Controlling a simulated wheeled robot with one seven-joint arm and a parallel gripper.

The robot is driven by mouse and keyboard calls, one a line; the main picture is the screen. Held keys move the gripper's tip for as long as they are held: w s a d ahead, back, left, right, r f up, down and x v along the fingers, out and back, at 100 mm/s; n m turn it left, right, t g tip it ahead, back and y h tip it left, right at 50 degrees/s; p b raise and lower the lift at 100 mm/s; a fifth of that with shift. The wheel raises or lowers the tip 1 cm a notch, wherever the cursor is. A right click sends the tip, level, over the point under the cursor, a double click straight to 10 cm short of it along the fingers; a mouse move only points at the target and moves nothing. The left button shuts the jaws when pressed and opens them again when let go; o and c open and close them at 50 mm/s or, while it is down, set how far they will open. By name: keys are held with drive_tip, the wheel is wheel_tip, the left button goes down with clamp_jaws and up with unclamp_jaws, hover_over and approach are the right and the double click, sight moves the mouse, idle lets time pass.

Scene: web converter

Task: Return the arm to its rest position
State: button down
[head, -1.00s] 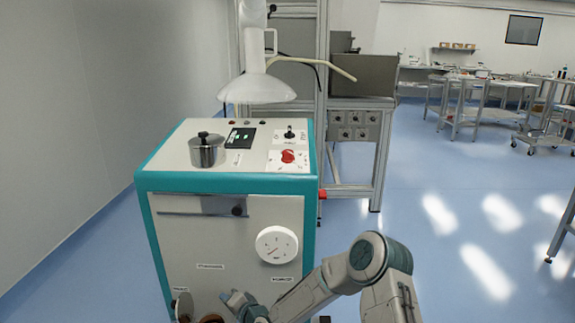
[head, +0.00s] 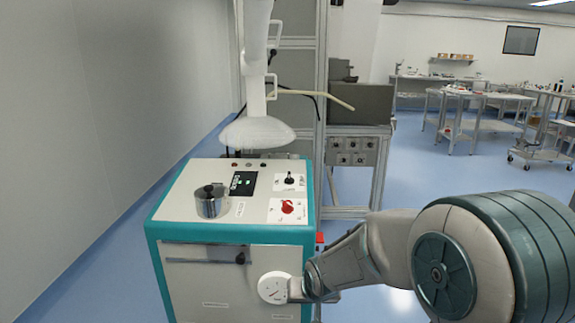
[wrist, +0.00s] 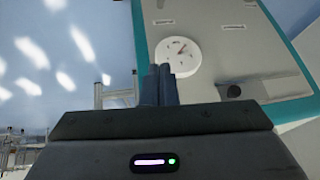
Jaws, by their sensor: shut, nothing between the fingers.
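My arm fills the lower right of the head view, its big shoulder part close to the camera. It reaches left toward the teal-edged machine (head: 235,268). My gripper (wrist: 159,72) is in the wrist view with its two dark fingers together and nothing between them. In the wrist view the white dial (wrist: 179,55) on the machine's front shows just beyond the fingertips. In the head view the arm's end overlaps the right side of the dial (head: 272,288). I cannot tell whether it touches.
On the machine top are a metal pot (head: 211,203), a red knob (head: 287,206) and a black lever (head: 290,178). A white hood (head: 257,132) hangs above. A grey wall (head: 60,150) is at left. Blue floor (head: 430,180) is open at right, with carts (head: 545,150) farther back.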

drive_tip(key=s+d+r+g+p, duration=0.1)
drive_tip(key=s+d+r+p, duration=0.4)
drive_tip(key=s+r, duration=0.5)
drive_tip(key=s+d+r+g+h+p, duration=0.1)
drive_tip(key=s+d+r+p, duration=0.4)
drive_tip(key=s+r, duration=0.5)
drive_tip(key=shift+s+d+m+g+h, duration=0.15)
drive_tip(key=shift+s+m+g+h, duration=0.15)
drive_tip(key=shift+s+g, duration=0.5)
